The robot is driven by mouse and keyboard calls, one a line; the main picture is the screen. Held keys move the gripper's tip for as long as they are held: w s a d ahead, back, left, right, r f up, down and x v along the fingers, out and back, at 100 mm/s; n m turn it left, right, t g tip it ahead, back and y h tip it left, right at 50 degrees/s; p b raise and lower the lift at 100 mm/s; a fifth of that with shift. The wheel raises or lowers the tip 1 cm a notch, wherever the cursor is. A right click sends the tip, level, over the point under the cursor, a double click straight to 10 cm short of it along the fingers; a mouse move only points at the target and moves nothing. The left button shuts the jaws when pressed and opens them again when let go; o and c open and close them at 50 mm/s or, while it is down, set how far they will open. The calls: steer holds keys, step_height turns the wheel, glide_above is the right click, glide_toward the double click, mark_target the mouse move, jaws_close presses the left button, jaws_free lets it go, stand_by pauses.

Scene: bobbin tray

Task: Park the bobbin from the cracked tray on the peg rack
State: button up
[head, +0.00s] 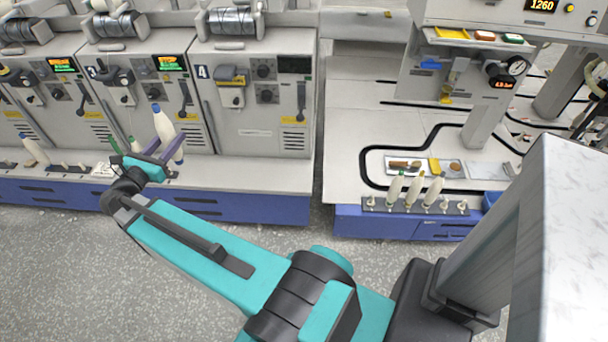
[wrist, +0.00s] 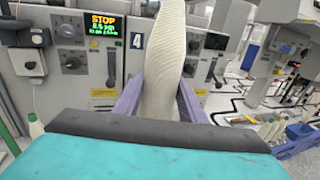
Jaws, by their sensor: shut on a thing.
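The bobbin stands up between the fingers, slightly tilted, clear of the ledge as far as I can tell. In the wrist view the bobbin (wrist: 166,60) rises between both fingers (wrist: 160,102), its top cut off. A peg rack (head: 415,208) on the right-hand bench holds several pale bobbins and has bare pegs at both ends. I cannot make out the cracked tray.
Another pegged strip (head: 70,169) lies on the left ledge, with a leaning bobbin (head: 34,150) beside it. A shallow tray of small items (head: 425,168) lies behind the right rack. A floor gap separates the benches. A grey column (head: 490,230) stands at right.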

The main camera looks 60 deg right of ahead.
steer(key=s+d+f+m+g+y+b, duration=0.1)
steer(key=s+d+f+m+g+b, duration=0.25)
steer(key=s+d+f, duration=0.5)
steer(key=s+d+f+m+g+b, duration=0.2)
steer(key=s+d+f+g+b, duration=0.3)
steer(key=d, duration=0.7)
steer(key=s+d+f+m+g+y+b, duration=0.15)
steer(key=s+d+f+g+b, duration=0.3)
steer(key=s+d, duration=0.45)
steer(key=s+d+f+m+g+y+b, duration=0.2)
steer(key=s+d+f+b, duration=0.2)
steer(key=s, duration=0.7)
steer(key=s+d+f+m+g+y+b, duration=0.2)
steer(key=s+d+f, duration=0.4)
steer(key=s, duration=0.5)
steer(key=s+d+f+m+g+y+b, duration=0.2)
steer(key=s+d+f+m+y+b, duration=0.2)
steer(key=s, duration=0.8)
steer(key=shift+d+f+g+b, duration=0.2)
steer(key=shift+d+f+b, duration=0.15)
steer(key=shift+f+b, duration=0.35)
steer(key=shift+d+f+g+b, duration=0.2)
steer(key=shift+d+f+b, duration=0.2)
steer(key=shift+f, duration=0.4)
steer(key=shift+w+f, duration=0.1)
steer(key=shift+f, duration=0.1)
steer(key=shift+f+b, duration=2.5)
steer(key=shift+f, duration=0.25)
steer(key=shift+p, duration=1.1)
steer(key=shift+f, duration=0.55)
